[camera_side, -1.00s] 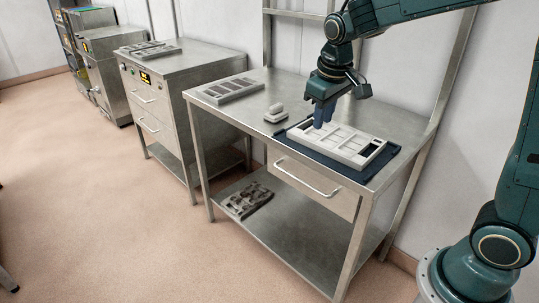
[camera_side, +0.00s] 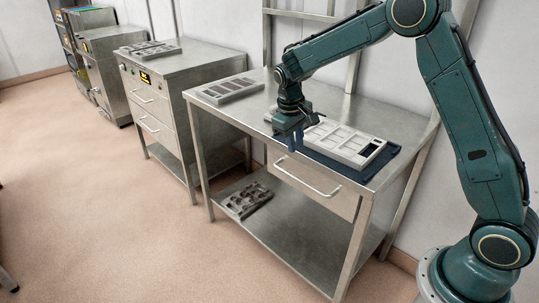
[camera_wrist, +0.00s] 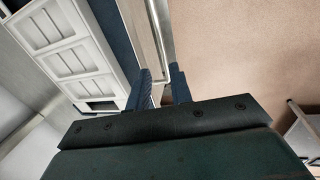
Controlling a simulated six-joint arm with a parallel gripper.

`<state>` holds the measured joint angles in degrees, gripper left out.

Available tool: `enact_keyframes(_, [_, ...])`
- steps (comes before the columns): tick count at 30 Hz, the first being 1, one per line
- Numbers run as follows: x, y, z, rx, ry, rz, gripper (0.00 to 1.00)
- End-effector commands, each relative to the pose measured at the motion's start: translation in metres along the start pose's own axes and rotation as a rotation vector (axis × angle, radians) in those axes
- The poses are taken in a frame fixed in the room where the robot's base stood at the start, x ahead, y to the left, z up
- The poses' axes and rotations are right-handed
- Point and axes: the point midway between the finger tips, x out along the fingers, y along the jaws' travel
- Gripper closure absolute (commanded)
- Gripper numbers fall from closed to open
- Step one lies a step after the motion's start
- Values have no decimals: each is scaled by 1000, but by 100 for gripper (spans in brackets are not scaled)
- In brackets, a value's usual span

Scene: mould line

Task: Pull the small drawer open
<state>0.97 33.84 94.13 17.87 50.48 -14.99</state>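The small drawer (camera_side: 312,190) is under the right part of the steel table's top. Its front looks flush with the table frame, so it looks shut. Its pale bar handle (camera_side: 310,178) runs across the front. My gripper (camera_side: 291,145) points down at the table's front edge, above the handle's left end. In the wrist view my gripper (camera_wrist: 159,78) has its two blue fingers apart, with the handle (camera_wrist: 158,30) lined up between them. The fingers look empty. I cannot tell whether they are level with the bar or still above it.
A white compartment tray (camera_side: 345,142) lies on a dark blue mat (camera_side: 375,170) close behind the gripper. A grey tray (camera_side: 230,89) lies at the table's left end. A metal mould (camera_side: 247,200) lies on the lower shelf. The floor (camera_side: 140,235) before the table is clear.

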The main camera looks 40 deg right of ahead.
Motion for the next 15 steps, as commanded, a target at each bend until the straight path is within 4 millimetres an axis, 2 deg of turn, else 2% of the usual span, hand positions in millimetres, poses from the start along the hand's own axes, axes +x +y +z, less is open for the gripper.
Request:
enact_keyframes(8, [10, 0, 1, 1, -3, 0, 78])
enact_keyframes(15, [36, 0, 1, 1, -3, -1, 78])
